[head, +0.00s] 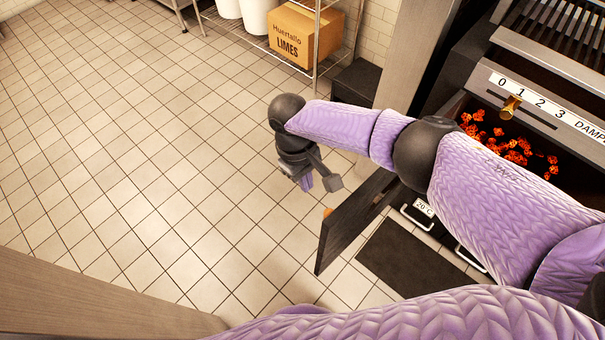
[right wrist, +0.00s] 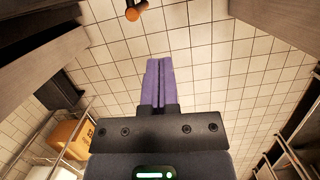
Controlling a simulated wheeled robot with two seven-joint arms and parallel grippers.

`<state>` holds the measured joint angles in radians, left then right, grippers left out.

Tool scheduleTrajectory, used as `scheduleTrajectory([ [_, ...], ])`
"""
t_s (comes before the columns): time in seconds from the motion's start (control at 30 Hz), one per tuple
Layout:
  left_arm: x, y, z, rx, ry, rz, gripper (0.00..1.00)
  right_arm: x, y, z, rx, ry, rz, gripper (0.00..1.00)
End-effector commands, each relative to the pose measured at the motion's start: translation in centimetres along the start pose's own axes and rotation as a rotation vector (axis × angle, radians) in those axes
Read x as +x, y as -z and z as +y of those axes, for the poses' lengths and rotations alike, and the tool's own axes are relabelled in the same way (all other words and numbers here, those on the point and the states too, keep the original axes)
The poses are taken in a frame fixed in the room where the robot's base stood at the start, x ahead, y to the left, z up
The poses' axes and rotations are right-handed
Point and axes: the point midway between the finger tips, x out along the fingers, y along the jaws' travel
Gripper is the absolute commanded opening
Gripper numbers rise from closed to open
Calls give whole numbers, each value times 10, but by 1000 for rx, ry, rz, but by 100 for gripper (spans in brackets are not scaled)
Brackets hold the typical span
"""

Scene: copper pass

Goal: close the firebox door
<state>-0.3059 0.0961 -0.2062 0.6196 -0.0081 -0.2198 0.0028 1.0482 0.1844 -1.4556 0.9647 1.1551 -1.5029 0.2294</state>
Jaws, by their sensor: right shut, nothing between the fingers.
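The firebox door (head: 345,228) is a dark panel in the head view. It stands open, swung out from the stove front over the floor. A small orange-brown handle end (head: 327,212) shows at its outer edge; a handle of that colour is also at the top of the right wrist view (right wrist: 134,10). The firebox opening (head: 510,150) shows glowing coals and is partly hidden by my right arm. My right gripper (head: 308,183) is just beyond the door's outer edge, apart from the handle. Its purple fingers (right wrist: 158,82) are together and empty. My left gripper is out of view.
A damper scale (head: 545,100) with a brass knob (head: 511,107) is above the coals. A dark mat (head: 405,262) lies below the stove. A wire rack with a limes box (head: 300,35) stands at the back. The tiled floor (head: 150,150) at left is clear.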

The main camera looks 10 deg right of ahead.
Motion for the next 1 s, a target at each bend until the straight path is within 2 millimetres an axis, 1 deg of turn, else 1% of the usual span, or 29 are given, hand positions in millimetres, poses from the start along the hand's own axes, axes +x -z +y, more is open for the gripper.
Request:
scheduleTrajectory([
  [0.03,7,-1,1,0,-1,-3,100,15,1,0,0,0,-3,0],
  [0.23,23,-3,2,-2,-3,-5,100,58,1,0,0,1,-3,0],
  [0.27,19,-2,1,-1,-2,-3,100,59,-3,0,-1,-1,-2,0],
  [0.3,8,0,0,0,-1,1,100,54,-13,1,-2,-2,0,0],
  [0.33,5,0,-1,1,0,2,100,54,-18,1,-1,-2,0,0],
  [0.4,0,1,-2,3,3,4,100,57,-27,1,-1,-2,1,0],
  [0.5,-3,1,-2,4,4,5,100,60,-35,1,0,-1,2,0],
  [0.63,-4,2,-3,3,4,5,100,64,-39,0,1,0,1,0],
  [0.87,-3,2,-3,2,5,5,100,64,-39,0,1,0,1,0],
  [1.0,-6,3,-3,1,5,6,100,64,-43,0,-6,-1,0,0],
])
